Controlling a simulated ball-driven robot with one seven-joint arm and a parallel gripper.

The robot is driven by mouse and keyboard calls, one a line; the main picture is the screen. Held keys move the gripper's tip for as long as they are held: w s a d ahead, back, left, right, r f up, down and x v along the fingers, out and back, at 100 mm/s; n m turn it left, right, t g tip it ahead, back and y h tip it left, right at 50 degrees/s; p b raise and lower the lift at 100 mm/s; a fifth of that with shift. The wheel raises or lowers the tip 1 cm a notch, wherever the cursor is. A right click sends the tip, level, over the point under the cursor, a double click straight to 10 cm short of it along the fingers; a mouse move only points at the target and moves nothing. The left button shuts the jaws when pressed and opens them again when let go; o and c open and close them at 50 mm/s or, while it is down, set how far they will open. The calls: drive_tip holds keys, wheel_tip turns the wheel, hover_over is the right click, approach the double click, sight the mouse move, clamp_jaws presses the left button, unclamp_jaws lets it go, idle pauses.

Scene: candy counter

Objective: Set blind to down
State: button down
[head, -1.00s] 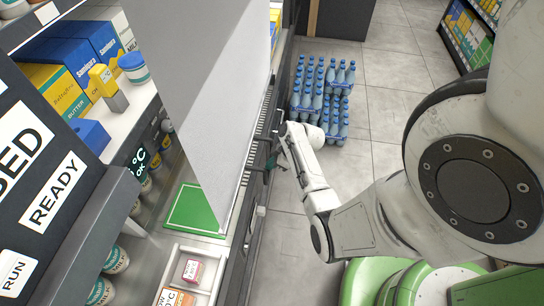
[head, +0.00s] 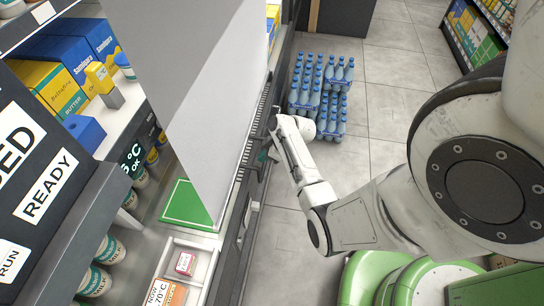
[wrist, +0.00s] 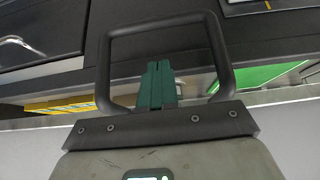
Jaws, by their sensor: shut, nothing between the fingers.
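The blind (head: 205,70) is a large pale grey panel hanging in front of the shelves in the head view. Its lower corner comes close to the counter, over a green mat (head: 187,203). I cannot tell how far it is lowered. My gripper (head: 266,154) is beside the blind's right edge, next to the dark counter rail, partly hidden behind my arm link. In the wrist view its teal fingers (wrist: 157,72) are together with nothing between them. I see no contact with the blind.
A dark sign panel (head: 48,185) stands at the left. A tray (head: 205,251) with small boxes lies at the counter's front. Blue bottle packs (head: 322,88) stand on the floor beyond my arm. The tiled floor right of the counter is mostly clear.

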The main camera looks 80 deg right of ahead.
drive_tip(key=p+v, duration=0.1)
drive_tip(key=v, duration=0.8)
drive_tip(key=shift+s+r, duration=0.25)
drive_tip(key=shift+s, duration=0.05)
drive_tip(key=w+a+r+g+p, duration=0.1)
drive_tip(key=a+r+g, duration=0.1)
drive_tip(key=a, duration=0.6)
drive_tip(key=w+a+r+g+p, duration=0.1)
drive_tip(key=a+r+g+p, duration=0.1)
drive_tip(key=a, duration=0.5)
drive_tip(key=s+a+r+g, duration=0.1)
drive_tip(key=s+a+r, duration=0.1)
drive_tip(key=a, duration=0.4)
drive_tip(key=s+a+r+m+p, duration=0.1)
drive_tip(key=s+a+r, duration=0.2)
drive_tip(key=a+r, duration=0.2)
drive_tip(key=a, duration=0.2)
drive_tip(key=shift+s+a+r+g+h+p, duration=0.2)
drive_tip(key=shift+s+a+g+h+p, duration=0.1)
drive_tip(key=shift+s+g, duration=0.1)
drive_tip(key=shift+w, duration=0.1)
